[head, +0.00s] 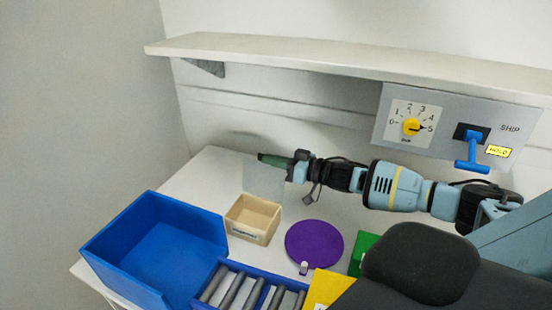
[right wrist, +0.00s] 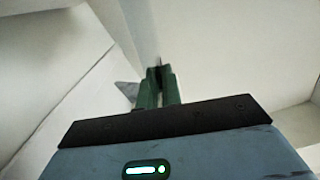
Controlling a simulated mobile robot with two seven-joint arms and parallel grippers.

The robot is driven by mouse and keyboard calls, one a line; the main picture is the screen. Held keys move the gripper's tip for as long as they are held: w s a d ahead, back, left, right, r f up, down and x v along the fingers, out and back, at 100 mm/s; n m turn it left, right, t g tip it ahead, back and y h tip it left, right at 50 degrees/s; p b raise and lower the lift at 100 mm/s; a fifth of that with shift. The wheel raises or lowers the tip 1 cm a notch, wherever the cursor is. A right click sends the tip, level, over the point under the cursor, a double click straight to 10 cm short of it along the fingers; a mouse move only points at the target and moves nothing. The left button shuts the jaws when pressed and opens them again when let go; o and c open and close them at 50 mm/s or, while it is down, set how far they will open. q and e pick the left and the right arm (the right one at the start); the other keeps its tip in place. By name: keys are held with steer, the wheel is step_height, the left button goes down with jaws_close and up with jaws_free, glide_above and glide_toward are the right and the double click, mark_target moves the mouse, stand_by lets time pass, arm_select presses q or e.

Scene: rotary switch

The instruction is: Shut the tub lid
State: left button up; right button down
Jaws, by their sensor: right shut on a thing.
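The beige tub (head: 243,232) with a label on its front stands on the table, left of centre in the head view. Its pale grey lid (head: 263,181) stands up, open, at the tub's back edge. My right gripper (head: 264,158) reaches in from the right, and its green fingers are at the lid's upper edge. In the right wrist view, the green fingers (right wrist: 158,84) are close together on the thin edge of a pale panel, the lid. The tub's inside looks empty. My left gripper is in neither view.
A large blue bin (head: 205,216) stands left of the tub. A blue roller tray (head: 225,268) is in front, and a purple disc (head: 314,243) lies to the right. A shelf (head: 330,62) and a panel with a yellow dial (head: 411,127) and a blue lever (head: 472,150) are behind.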

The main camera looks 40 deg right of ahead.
steer(key=shift+s+a+r+n+p, duration=0.3)
steer(key=shift+a+n+p, duration=0.1)
steer(key=shift+a+n, duration=0.15)
steer(key=shift+s+a+r+n+p, duration=0.15)
steer(key=shift+s+a+n+p, duration=0.1)
steer(key=shift+a+n+p, duration=0.25)
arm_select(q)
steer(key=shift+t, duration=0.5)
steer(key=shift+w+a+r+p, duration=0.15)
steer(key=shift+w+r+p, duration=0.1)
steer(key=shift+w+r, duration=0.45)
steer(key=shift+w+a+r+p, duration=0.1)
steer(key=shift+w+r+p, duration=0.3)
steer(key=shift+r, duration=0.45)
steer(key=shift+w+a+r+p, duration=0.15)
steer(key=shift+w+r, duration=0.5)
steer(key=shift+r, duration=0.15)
arm_select(e)
steer(key=shift+s+a+f+n, duration=0.15)
steer(key=shift+s+a+n, duration=0.15)
steer(key=shift+a+n, duration=0.35)
steer(key=shift+s+a+f+n, duration=0.2)
steer(key=shift+s+a+n, duration=0.15)
steer(key=shift+a+n, duration=0.3)
steer(key=shift+s+a+f+n, duration=0.15)
steer(key=shift+s+a+n, duration=0.15)
steer(key=shift+a+n, duration=0.35)
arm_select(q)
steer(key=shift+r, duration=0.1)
